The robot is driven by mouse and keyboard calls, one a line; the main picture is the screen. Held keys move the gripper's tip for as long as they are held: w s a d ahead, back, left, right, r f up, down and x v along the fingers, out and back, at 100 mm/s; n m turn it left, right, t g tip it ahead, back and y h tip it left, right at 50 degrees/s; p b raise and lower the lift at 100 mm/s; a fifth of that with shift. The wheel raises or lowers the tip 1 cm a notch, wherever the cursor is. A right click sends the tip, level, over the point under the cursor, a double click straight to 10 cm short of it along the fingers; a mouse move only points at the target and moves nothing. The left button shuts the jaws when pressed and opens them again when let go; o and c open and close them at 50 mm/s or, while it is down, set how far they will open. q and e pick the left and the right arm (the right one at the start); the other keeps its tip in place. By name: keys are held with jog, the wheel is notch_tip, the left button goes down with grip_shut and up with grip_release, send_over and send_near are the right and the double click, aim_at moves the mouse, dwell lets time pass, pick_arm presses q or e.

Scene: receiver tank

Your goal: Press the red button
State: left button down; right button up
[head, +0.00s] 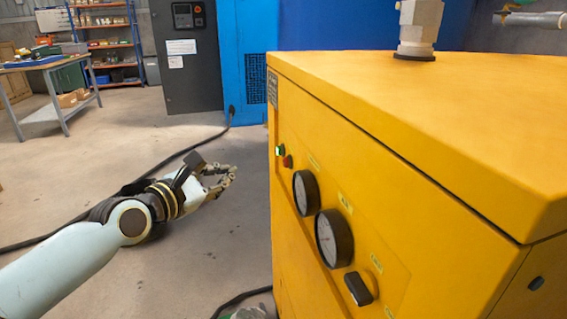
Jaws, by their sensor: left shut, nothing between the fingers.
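The red button (288,161) is small and sits on the front panel of the yellow cabinet (400,130), right beside a green button (279,150). My left gripper (231,176) is shut and empty. It is in the air to the left of the panel, at about the height of the red button in the picture. A gap shows between its fingertips and the cabinet.
Two round gauges (333,238) and a black knob (358,289) stick out from the same panel. A black cable (75,222) runs over the floor behind my left arm. A workbench (45,65) and shelves (108,45) stand far back left. The floor between is mostly open.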

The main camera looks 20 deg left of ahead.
aim_at(286, 162)
pick_arm(q)
jog(key=w+d+b, duration=0.1)
jog(key=w+d, duration=0.4)
jog(key=d, duration=0.1)
jog(key=shift+d, duration=0.4)
jog(key=shift+w, duration=0.1)
dwell(1.1)
jog(key=shift+w+d, duration=0.2)
jog(key=shift+d, duration=0.1)
jog(key=shift+w+d+p, duration=0.25)
jog(key=shift+d+p, duration=0.05)
jog(key=shift+d, duration=0.1)
dwell(0.7)
jog(key=shift+a, duration=0.1)
jog(key=shift+s+a+p, duration=0.3)
jog(key=shift+s+a, duration=0.2)
jog(key=shift+a, duration=0.1)
